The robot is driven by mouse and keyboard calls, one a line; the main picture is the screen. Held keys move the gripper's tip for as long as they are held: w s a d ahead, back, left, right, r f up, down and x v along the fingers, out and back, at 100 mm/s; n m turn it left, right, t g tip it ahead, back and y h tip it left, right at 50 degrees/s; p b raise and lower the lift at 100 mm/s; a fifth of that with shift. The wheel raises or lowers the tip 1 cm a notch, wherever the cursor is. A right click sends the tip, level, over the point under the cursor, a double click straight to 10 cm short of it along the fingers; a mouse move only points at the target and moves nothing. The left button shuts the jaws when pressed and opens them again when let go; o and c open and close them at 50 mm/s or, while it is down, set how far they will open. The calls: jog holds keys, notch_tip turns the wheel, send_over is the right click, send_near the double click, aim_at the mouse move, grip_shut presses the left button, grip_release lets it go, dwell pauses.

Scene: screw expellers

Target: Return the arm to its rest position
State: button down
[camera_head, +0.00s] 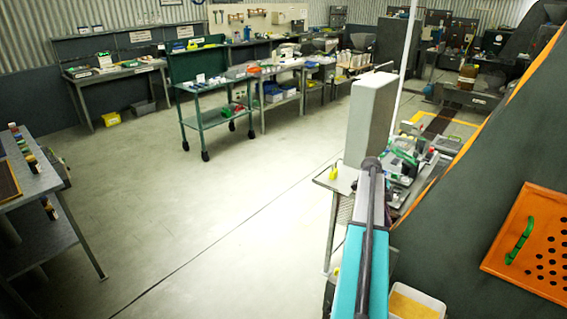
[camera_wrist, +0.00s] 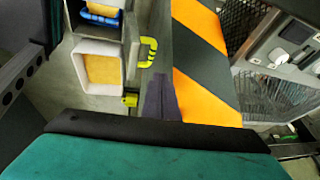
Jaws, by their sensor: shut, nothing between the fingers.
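My gripper (camera_wrist: 160,98) shows in the wrist view as two dark fingers closed together, with nothing between them. It points over a grey surface beside an orange-and-dark striped edge (camera_wrist: 203,62). A yellow handle (camera_wrist: 148,52) is just to the left of the fingertips, apart from them in the picture. My teal and black arm parts fill the bottom of that view. In the head view my teal arm rises from the bottom right of centre; I cannot make out the fingers there.
A white bin with yellow contents (camera_head: 414,303) stands beside my arm; a similar bin (camera_wrist: 79,66) shows in the wrist view. A dark machine with an orange perforated panel (camera_head: 530,245) is close on the right. A green cart (camera_head: 213,118) stands farther back. The floor at left centre is clear.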

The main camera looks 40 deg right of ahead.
jog(key=w+a+f+n+y+b, duration=0.1)
jog(key=w+a+f+n, duration=0.3)
jog(key=a+f, duration=0.6)
jog(key=w+a+f+n, duration=0.2)
jog(key=a+f+n, duration=0.4)
jog(key=a, duration=0.8)
jog(key=w+a+f+n+y+b, duration=0.1)
jog(key=w+a+f+n, duration=0.2)
jog(key=a+f+n, duration=0.7)
jog(key=s+a+f+n+b, duration=0.1)
jog(key=s+a+f+n, duration=0.3)
jog(key=a, duration=0.7)
jog(key=s+a+f+n+g, duration=0.1)
jog(key=s+a+f+n, duration=0.3)
jog(key=s+a, duration=0.5)
jog(key=s+a+f+n+g+b, duration=0.1)
jog(key=s+a+f+n, duration=0.3)
jog(key=a, duration=1.1)
jog(key=s, duration=0.3)
jog(key=shift+y+b, duration=0.3)
jog(key=shift+y, duration=0.1)
jog(key=shift+d+r, duration=0.1)
jog(key=shift+d, duration=0.05)
